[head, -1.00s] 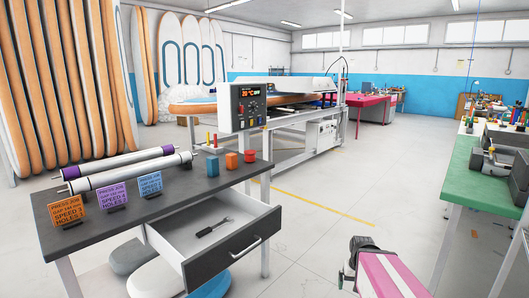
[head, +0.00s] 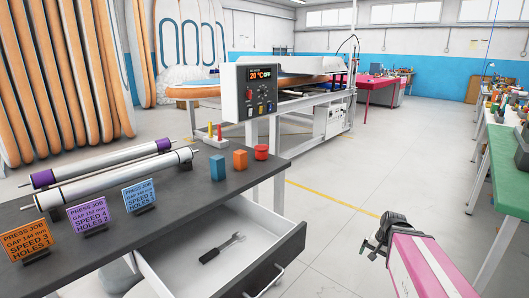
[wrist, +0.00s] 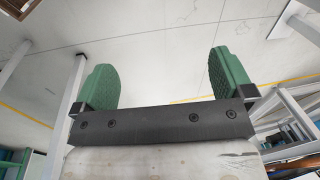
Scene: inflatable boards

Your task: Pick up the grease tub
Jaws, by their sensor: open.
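A small red round tub (head: 261,152), which looks like the grease tub, stands upright on the dark tabletop near its far right corner. My gripper (head: 370,251) is at the lower right in the head view, out over the floor and well apart from the tub. In the wrist view its two green-padded fingers (wrist: 163,80) are spread wide with nothing between them. The tub does not show in the wrist view.
An open drawer (head: 236,240) with a wrench (head: 223,248) juts from the dark table (head: 180,215). Two rollers (head: 110,175) and several job cards (head: 140,195) sit on its left. A press (head: 257,90) stands behind. A green table (head: 510,170) is at right; floor between is clear.

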